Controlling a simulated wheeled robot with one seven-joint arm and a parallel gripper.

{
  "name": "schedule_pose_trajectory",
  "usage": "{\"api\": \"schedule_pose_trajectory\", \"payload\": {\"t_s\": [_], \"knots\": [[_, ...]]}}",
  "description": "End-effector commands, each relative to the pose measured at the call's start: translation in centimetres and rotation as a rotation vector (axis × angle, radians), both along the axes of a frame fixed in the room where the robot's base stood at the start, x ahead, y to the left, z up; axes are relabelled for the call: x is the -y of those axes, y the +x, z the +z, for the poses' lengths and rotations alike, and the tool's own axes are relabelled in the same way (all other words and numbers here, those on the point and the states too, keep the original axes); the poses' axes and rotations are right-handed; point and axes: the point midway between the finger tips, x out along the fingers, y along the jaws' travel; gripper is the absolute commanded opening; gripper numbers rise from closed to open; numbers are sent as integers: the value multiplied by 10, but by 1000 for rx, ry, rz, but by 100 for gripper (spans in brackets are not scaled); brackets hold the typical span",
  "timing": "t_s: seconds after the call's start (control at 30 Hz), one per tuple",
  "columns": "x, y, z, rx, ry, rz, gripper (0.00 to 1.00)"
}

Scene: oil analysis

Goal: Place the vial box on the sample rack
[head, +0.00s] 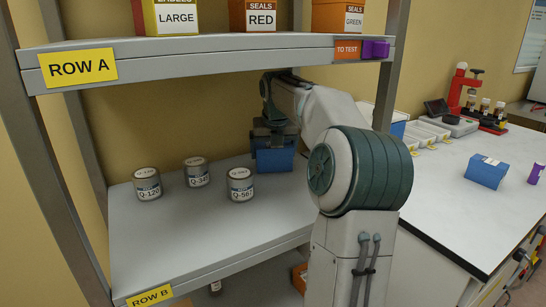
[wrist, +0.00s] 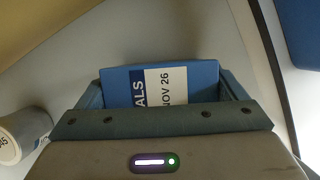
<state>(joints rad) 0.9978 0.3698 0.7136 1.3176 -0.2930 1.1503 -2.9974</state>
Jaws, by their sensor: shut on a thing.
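The vial box (head: 274,160) is blue and is at the middle shelf, ROW B, of the grey sample rack (head: 190,235). In the wrist view the vial box (wrist: 203,80) shows a white and blue label reading "ALS" and "NOV 26". My gripper (head: 273,140) points down over the box and is shut on it. In the wrist view one finger of my gripper (wrist: 164,92) is on either side of the box. The box is at or just above the shelf surface; I cannot tell whether its underside touches.
Sample cans Q-120 (head: 148,186), Q-345 (head: 196,172) and Q-567 (head: 241,186) stand left of the box. The ROW A shelf (head: 200,50) is above my arm. Another blue box (head: 487,172) is on the white counter (head: 440,205) at right. The shelf front is clear.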

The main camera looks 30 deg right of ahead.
Motion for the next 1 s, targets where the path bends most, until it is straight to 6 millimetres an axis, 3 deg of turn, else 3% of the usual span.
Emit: {"api": "schedule_pose_trajectory", "payload": {"t_s": [0.33, 0.37, 0.4, 0.73, 1.0], "knots": [[4, -2, -2, 0, -1, -8, 61], [4, -2, -2, 0, -1, -8, 94], [4, -2, -2, 0, -1, -8, 100], [4, -3, 7, 1, -2, -8, 100], [-4, -22, 53, 1, -2, -10, 100]]}}
